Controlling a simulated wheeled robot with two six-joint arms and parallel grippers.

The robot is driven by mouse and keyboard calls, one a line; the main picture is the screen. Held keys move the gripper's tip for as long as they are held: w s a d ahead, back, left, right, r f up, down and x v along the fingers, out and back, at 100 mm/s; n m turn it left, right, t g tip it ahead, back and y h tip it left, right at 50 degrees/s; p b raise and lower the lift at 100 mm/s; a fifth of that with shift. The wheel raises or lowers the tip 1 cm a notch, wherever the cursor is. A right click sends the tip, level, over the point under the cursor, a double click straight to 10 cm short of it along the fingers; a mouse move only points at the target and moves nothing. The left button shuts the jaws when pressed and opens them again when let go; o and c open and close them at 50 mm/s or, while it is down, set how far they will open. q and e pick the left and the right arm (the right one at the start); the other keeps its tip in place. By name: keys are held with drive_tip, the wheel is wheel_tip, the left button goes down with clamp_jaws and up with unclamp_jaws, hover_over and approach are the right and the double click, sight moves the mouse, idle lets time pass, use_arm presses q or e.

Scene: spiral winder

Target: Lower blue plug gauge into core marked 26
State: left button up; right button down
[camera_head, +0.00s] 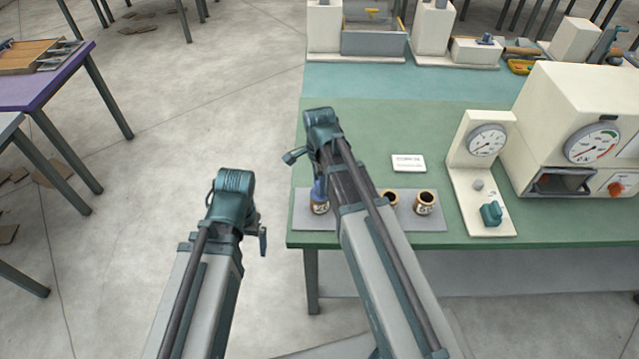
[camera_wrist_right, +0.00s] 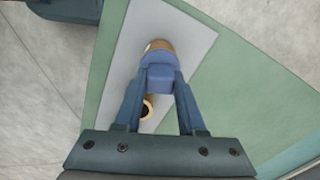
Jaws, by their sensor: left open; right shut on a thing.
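My right gripper (camera_wrist_right: 160,88) is shut on the blue plug gauge (camera_wrist_right: 160,77), whose blue block shows between the fingers in the right wrist view. Directly beyond the gauge is a tan core (camera_wrist_right: 158,46), mostly covered by it. In the head view this core (camera_head: 320,208) stands at the left of the grey mat, with a partly hidden label; the gauge is right above it. I cannot tell whether its tip is inside the bore. My left gripper (camera_head: 262,241) is open and empty, off the table's left side.
Two more cores, one (camera_head: 425,203) at the right and one (camera_head: 391,201) partly behind my right arm, stand on the grey mat (camera_head: 437,222). A white card (camera_head: 408,163) lies behind. A dial gauge stand (camera_head: 470,160) and a cream machine (camera_head: 570,120) stand to the right.

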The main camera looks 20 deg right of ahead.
drive_tip(key=shift+f, duration=0.15)
drive_tip(key=shift+c, duration=2.1)
unclamp_jaws()
wheel_tip(320, 180, up, 14)
drive_tip(key=p, duration=1.3)
drive_tip(key=shift+p, duration=0.4)
drive_tip(key=shift+f, duration=0.2)
wheel_tip(320, 180, down, 13)
drive_tip(key=b, duration=1.3)
drive_tip(key=shift+r, duration=0.2)
